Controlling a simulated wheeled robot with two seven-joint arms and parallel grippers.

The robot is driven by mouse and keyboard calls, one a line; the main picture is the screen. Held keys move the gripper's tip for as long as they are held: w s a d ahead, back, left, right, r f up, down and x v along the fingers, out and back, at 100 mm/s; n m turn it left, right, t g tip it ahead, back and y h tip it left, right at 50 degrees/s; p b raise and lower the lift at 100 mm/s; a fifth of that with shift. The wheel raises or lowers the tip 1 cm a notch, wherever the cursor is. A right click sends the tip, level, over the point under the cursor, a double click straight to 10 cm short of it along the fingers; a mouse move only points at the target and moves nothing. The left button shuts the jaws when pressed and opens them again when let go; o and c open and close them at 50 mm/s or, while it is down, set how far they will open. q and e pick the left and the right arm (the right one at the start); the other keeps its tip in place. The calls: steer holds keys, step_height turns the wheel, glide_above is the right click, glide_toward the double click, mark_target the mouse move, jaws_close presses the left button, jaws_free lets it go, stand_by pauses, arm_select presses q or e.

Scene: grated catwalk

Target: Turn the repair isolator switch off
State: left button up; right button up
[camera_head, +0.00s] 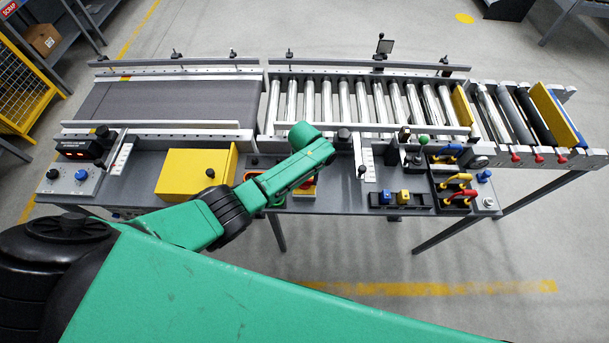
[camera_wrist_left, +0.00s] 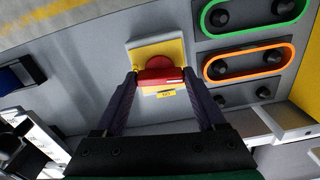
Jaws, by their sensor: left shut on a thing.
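The repair isolator switch is a red rotary handle (camera_wrist_left: 162,76) on a yellow plate (camera_wrist_left: 146,50) in the left wrist view. My left gripper (camera_wrist_left: 160,78) is shut on the red handle, one dark finger at each end of it. The handle's grip bar lies crosswise in that view, with a small yellow label (camera_wrist_left: 166,95) beside it. In the head view, part of the switch's yellow box (camera_head: 304,191) shows just beyond my green left arm, which hides my left fingers. My right gripper is in neither view.
Green (camera_wrist_left: 252,14) and orange (camera_wrist_left: 250,64) looped bands around black pegs sit close beside the switch. A yellow box (camera_head: 190,172) stands left of my arm. Blue and yellow buttons (camera_head: 403,197) and coloured-handled tools (camera_head: 459,195) stand right. Roller conveyor (camera_head: 360,100) runs behind.

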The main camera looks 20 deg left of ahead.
arm_select(q)
steer(key=shift+n, duration=0.6)
steer(key=shift+w, duration=0.1)
steer(key=o, duration=1.3)
steer(key=shift+r, duration=0.1)
steer(key=shift+r+p, duration=0.35)
steer(key=shift+p, duration=0.05)
step_height(320, 180, up, 14)
steer(key=shift+f, duration=0.15)
